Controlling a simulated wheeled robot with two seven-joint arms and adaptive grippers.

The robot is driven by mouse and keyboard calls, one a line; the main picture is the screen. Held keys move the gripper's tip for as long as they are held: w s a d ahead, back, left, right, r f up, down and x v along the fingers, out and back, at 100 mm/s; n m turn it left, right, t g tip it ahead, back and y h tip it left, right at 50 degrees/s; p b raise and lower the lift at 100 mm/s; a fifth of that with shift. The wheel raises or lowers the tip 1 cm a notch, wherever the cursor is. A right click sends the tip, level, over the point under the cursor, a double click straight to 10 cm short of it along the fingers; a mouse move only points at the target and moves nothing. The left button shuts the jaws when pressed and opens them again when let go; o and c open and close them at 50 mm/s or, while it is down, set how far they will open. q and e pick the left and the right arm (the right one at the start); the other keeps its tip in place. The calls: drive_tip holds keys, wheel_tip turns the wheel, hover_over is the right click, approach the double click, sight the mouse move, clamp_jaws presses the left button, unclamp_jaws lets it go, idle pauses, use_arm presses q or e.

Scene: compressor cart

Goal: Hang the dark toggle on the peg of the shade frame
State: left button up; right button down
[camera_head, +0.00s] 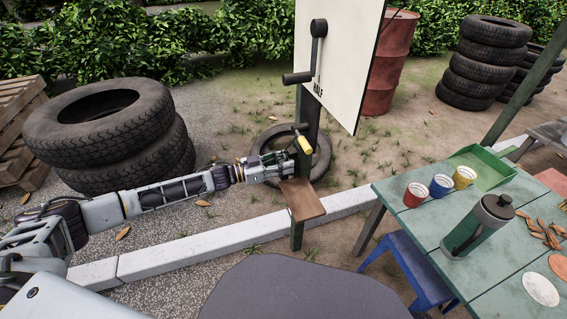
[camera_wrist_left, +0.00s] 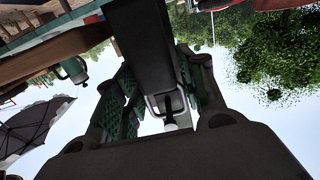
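The shade frame seems to be the dark green post (camera_head: 308,112) carrying a pale board (camera_head: 345,55) marked HALF. A dark cranked piece (camera_head: 314,50) is on it, and a short dark bar (camera_head: 298,127) projects lower down. I cannot tell which dark piece is the toggle. My left gripper (camera_head: 285,166) is at the post, below this bar and beside a yellow piece (camera_head: 305,144). In the left wrist view, my left gripper's green-padded fingers (camera_wrist_left: 158,85) stand apart on either side of a dark block and a metal loop (camera_wrist_left: 165,103). Whether they grip anything is unclear. My right gripper is not in view.
A brown plate (camera_head: 302,200) is just below the gripper at the post. A green table (camera_head: 405,221) with cups and a flask (camera_head: 480,225) stands at the right, a blue stool (camera_head: 415,268) beside it. Stacked tyres (camera_head: 105,130) stand at the left. A pale kerb (camera_head: 190,246) crosses the ground.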

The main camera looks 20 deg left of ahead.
use_arm(q)
drive_tip(key=o, duration=0.3)
drive_tip(key=shift+o, duration=0.2)
drive_tip(key=shift+a, duration=0.1)
drive_tip(key=v, duration=1.1)
drive_tip(key=shift+s+a, duration=0.25)
drive_tip(key=shift+s, duration=0.05)
drive_tip(key=shift+a, duration=0.1)
idle(0.5)
